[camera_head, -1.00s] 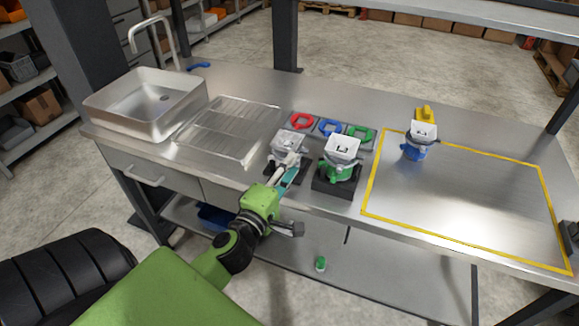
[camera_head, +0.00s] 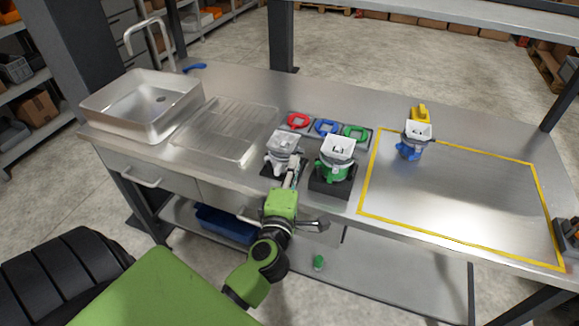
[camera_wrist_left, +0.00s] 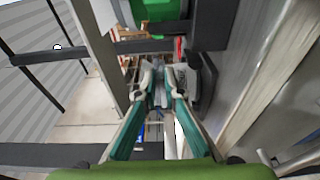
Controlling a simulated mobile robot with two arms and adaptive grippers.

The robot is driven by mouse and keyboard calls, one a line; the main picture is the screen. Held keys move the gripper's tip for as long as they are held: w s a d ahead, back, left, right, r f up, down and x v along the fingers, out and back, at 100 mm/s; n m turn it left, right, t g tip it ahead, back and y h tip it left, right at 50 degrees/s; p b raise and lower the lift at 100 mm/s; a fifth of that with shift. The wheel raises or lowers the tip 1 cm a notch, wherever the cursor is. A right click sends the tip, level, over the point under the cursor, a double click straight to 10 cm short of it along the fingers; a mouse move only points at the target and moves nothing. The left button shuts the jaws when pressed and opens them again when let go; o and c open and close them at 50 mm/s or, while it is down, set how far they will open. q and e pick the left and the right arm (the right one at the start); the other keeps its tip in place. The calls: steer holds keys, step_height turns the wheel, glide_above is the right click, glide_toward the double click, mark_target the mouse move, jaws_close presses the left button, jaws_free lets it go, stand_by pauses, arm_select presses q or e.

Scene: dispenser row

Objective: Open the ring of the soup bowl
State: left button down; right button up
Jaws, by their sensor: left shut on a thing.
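Three bowl-like units with pale square tops stand on the bench. One is pale grey (camera_head: 284,143) on a dark base, one is green (camera_head: 335,155) on a dark block, one is blue (camera_head: 414,141) inside the yellow outline. I cannot tell by a label which is the soup bowl. My left gripper (camera_head: 291,176) is at the front of the pale grey unit. In the left wrist view its fingers (camera_wrist_left: 161,88) are shut on a small grey part, seemingly of that unit; its exact shape is unclear. The green unit also shows in the left wrist view (camera_wrist_left: 160,12). My right gripper is not in view.
Red (camera_head: 298,121), blue (camera_head: 327,127) and green (camera_head: 355,132) rings lie in a tray behind the units. A sink (camera_head: 142,105) is at the left. The yellow-outlined area (camera_head: 470,200) is mostly clear. A blue bin (camera_head: 225,224) sits on the lower shelf.

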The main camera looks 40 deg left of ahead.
arm_select(q)
steer(key=shift+f, duration=0.1)
steer(key=c, duration=2.1)
jaws_free()
steer(key=shift+d, duration=0.1)
steer(key=shift+c, duration=0.2)
steer(key=v, duration=0.8)
